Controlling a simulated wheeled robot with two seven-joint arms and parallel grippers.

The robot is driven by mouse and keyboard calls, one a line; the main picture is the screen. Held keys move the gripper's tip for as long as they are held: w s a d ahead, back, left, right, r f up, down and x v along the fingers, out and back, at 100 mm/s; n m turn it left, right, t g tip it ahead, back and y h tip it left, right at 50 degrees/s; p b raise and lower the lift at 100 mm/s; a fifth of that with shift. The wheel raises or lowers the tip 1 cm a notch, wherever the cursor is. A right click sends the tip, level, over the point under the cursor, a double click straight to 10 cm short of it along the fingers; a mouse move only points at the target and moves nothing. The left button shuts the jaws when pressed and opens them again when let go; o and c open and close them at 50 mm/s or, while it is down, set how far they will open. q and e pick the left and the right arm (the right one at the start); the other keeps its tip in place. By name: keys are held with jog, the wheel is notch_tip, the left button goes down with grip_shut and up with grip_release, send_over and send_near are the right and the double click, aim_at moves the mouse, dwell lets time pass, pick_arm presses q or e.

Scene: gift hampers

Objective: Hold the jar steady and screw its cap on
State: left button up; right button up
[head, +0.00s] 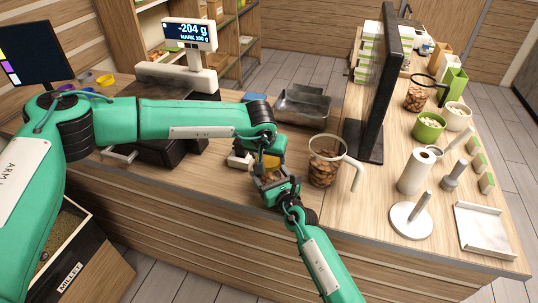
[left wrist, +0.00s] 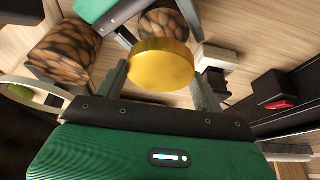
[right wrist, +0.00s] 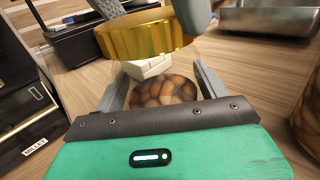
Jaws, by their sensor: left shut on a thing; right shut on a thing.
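My left gripper (head: 266,146) is shut on the gold cap (left wrist: 160,65), gripping it by its sides; the cap also shows in the right wrist view (right wrist: 145,38). My right gripper (head: 272,188) is shut on the jar (right wrist: 163,91), which holds brown nuts and stands between its fingers. The cap is held above the jar; the right wrist view shows a gap between them, with the cap somewhat left of the jar there. In the head view the two grippers mostly hide the jar.
A larger glass jug of nuts (head: 325,162) stands just right of the grippers. A metal tray (head: 302,104) lies behind, and a black monitor (head: 374,90) stands to the right. A scale with a display (head: 190,35) is at the back left. A paper roll (head: 415,172) stands further right.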

pick_arm(q)
jog(key=o, duration=0.9)
jog(key=shift+o, duration=0.2)
jog(key=shift+r, duration=2.25)
